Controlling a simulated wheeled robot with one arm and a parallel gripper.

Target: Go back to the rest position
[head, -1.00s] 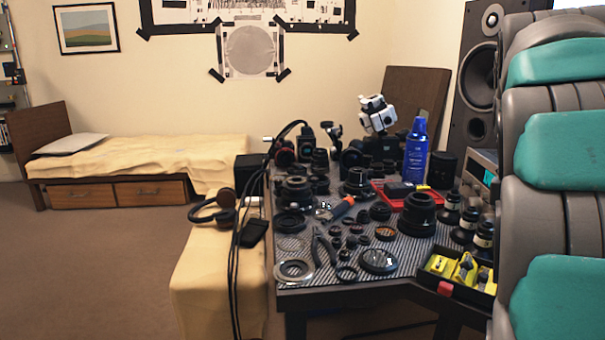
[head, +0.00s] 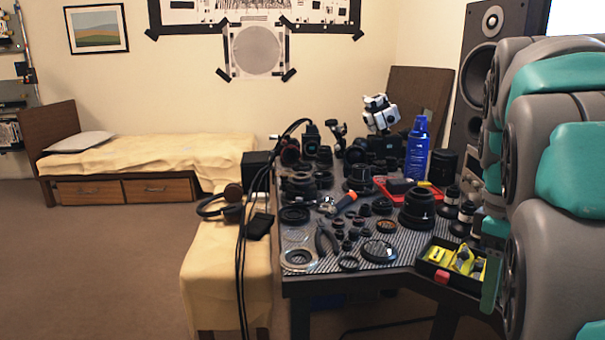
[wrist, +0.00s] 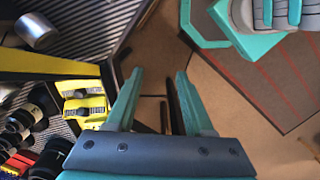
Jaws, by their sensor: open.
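My gripper (wrist: 158,98) shows in the wrist view with its two teal fingers spread apart and nothing between them. It hangs over the floor beside the table's edge, with the box of yellow parts to its left. The striped worktable (head: 335,262) stands to the left of my arm, covered with lens parts.
A dark box (head: 440,274) with yellow parts (head: 463,259) sits at the table's near right corner, close to my arm. A blue spray can (head: 417,150), a speaker (head: 478,75) and black lenses stand nearby. Open floor (head: 100,260) lies left, beyond a cloth-covered bench (head: 215,290).

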